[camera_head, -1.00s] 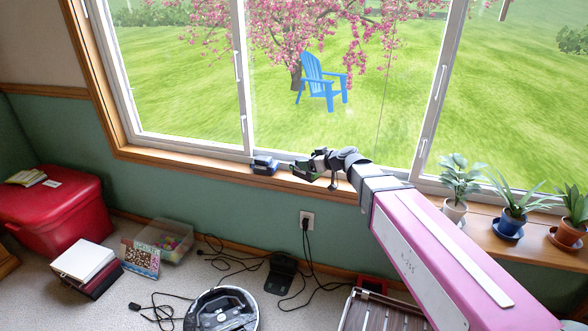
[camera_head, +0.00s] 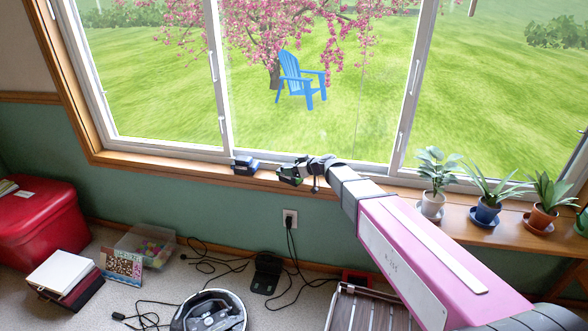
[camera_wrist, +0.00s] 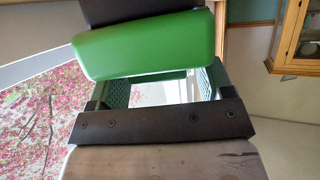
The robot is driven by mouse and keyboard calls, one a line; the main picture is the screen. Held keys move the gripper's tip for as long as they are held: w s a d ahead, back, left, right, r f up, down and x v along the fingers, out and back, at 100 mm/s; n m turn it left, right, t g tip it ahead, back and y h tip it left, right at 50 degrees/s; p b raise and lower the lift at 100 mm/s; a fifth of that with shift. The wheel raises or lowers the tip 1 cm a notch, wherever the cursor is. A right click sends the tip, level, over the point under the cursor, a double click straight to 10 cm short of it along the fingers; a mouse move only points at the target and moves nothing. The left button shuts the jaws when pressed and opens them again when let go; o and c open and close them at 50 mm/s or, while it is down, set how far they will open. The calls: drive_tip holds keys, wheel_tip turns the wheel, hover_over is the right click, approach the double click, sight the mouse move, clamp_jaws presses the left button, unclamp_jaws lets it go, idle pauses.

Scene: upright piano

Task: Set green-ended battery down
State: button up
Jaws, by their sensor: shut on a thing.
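The green-ended battery (camera_head: 287,179) is dark with a green end. It is at the windowsill (camera_head: 190,168), right of a blue-ended battery (camera_head: 245,165). My gripper (camera_head: 298,168) is shut on the green-ended battery, and my arm reaches to it from the lower right. In the wrist view, the green end (camera_wrist: 145,47) and part of the dark body fill the top, with the textured finger pads of my gripper (camera_wrist: 165,82) at it. I cannot tell whether the battery touches the sill or hangs just above it.
The blue-ended battery stands close on the left. Potted plants (camera_head: 432,203) stand on the sill to the right, beyond my arm. The window glass (camera_head: 300,120) is just behind. The sill left of the blue-ended battery is clear.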

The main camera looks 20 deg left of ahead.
drive_tip(key=shift+f, duration=0.15)
drive_tip(key=o, duration=1.3)
drive_tip(key=v, duration=1.2)
drive_tip(key=shift+s, duration=0.1)
